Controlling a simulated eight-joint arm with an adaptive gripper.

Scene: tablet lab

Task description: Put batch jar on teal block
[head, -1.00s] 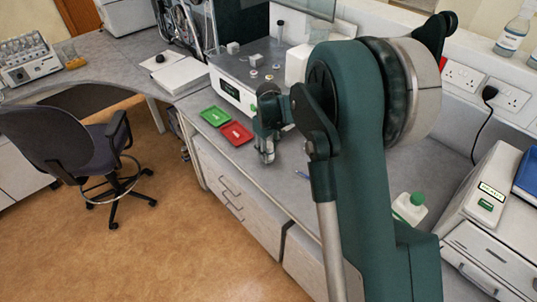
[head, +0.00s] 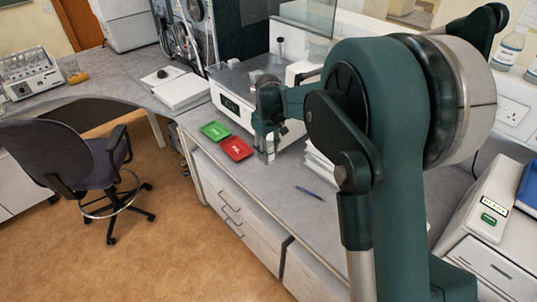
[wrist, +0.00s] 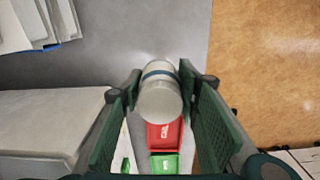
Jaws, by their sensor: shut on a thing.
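The batch jar, a pale cylinder with a blue band (wrist: 160,92), is between the two fingers of my gripper (wrist: 160,80) in the wrist view. My gripper is shut on it. In the head view my gripper (head: 267,152) hangs over the bench, just right of the red tray, with its fingers pointing down. The jar is small and hard to make out there. I cannot pick out a teal block in either view; my arm hides part of the bench.
A red tray (head: 237,148) and green tray (head: 215,130) lie left of my gripper. A large grey-white instrument (head: 232,103) stands behind it. A white stack (head: 320,166) and a blue pen (head: 309,193) lie to the right. The bench's front edge is close by.

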